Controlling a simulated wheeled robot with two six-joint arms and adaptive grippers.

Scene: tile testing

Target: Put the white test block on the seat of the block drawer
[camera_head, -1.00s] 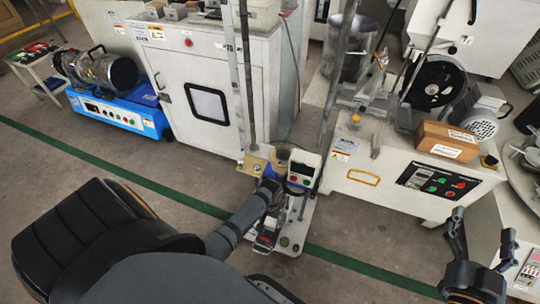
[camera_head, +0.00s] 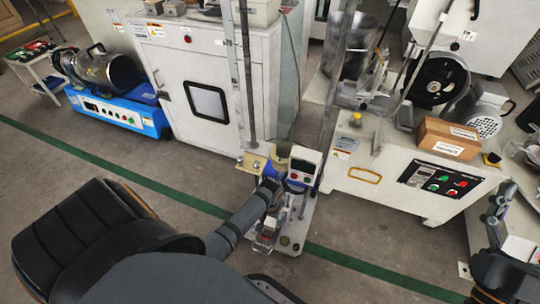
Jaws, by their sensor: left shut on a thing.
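My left gripper (camera_head: 268,222) is low at the front of a small test machine (camera_head: 303,170) with a green and a red button. It is shut on a small pale thing, which I take to be the white test block; the fingers and my arm hide most of it. The block drawer and its seat are not clearly made out; the machine's pale base plate (camera_head: 287,241) shows beside the gripper. My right gripper (camera_head: 497,203) is at the right edge, seen side-on and away from the machine; its opening cannot be made out.
A white cabinet (camera_head: 190,60) stands behind the small machine. A white machine (camera_head: 400,180) with a control panel and a brown box (camera_head: 447,138) on top stands to the right. A blue device (camera_head: 120,112) is at the left. The floor in front is clear.

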